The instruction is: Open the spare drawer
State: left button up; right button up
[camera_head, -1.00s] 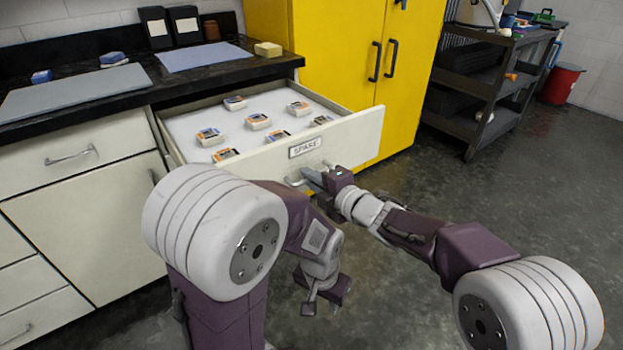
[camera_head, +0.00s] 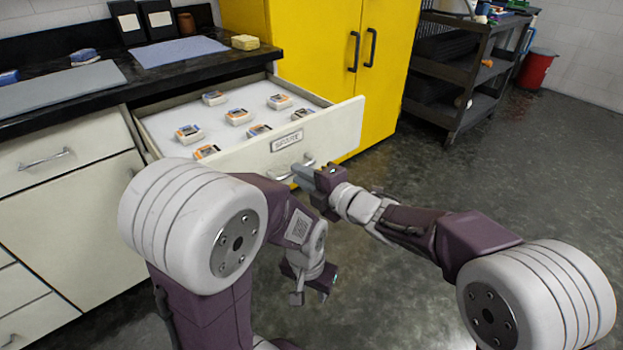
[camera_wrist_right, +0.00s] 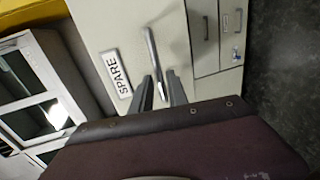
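The spare drawer (camera_head: 345,128) is pulled well out of the counter, and several small orange, white and blue boxed items (camera_head: 238,116) lie on its white bottom. Its front bears a SPARE label (camera_head: 286,141), which also shows in the wrist view (camera_wrist_right: 116,73). The metal handle (camera_head: 283,177) is below the label. My right gripper (camera_head: 300,172) is at the handle; in the wrist view its two dark fingers (camera_wrist_right: 164,80) stand apart, with gaps around the handle bar (camera_wrist_right: 151,48). My left gripper (camera_head: 315,284) hangs low in front of the drawer, away from it; its fingers are unclear.
A yellow cabinet (camera_head: 310,50) stands just right of the drawer. A dark shelf cart (camera_head: 455,75) and a red bin (camera_head: 537,68) are farther right. The black countertop (camera_head: 90,85) holds mats and a yellow block (camera_head: 245,42). The floor (camera_head: 450,175) at right is clear.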

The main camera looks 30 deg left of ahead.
jog(key=p+v, duration=0.1)
jog(key=v, duration=0.5)
